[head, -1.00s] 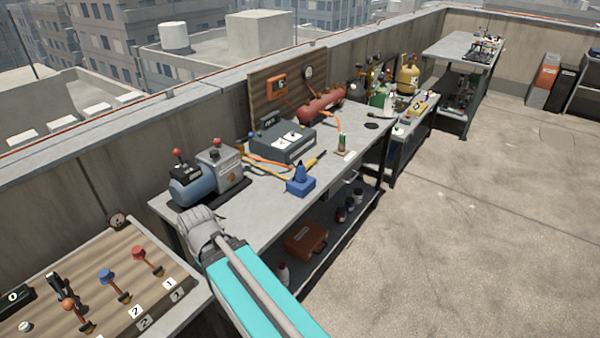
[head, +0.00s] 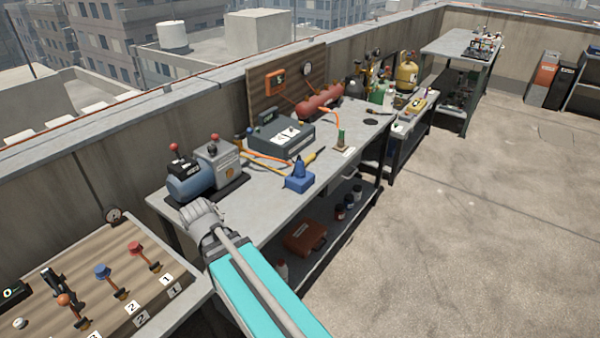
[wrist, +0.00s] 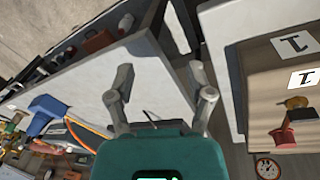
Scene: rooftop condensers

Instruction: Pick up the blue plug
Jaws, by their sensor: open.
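A blue block with a pointed blue top, which looks like the blue plug (head: 299,178), sits on the grey workbench (head: 262,214) near its front edge. It also shows at the left of the wrist view (wrist: 45,112). My gripper (head: 203,210) is at the near left end of the workbench, apart from the blue thing and to its left in the head view. In the wrist view my gripper (wrist: 160,72) has its two fingers spread with nothing between them. I cannot tell whether the pointed top and the block are separate pieces.
A blue compressor (head: 188,182) stands behind my gripper, and a grey box (head: 282,138) stands behind the plug. Orange and yellow cables lie close by. A wooden panel with levers (head: 90,280) is at the left. A red case (head: 304,238) sits on the lower shelf.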

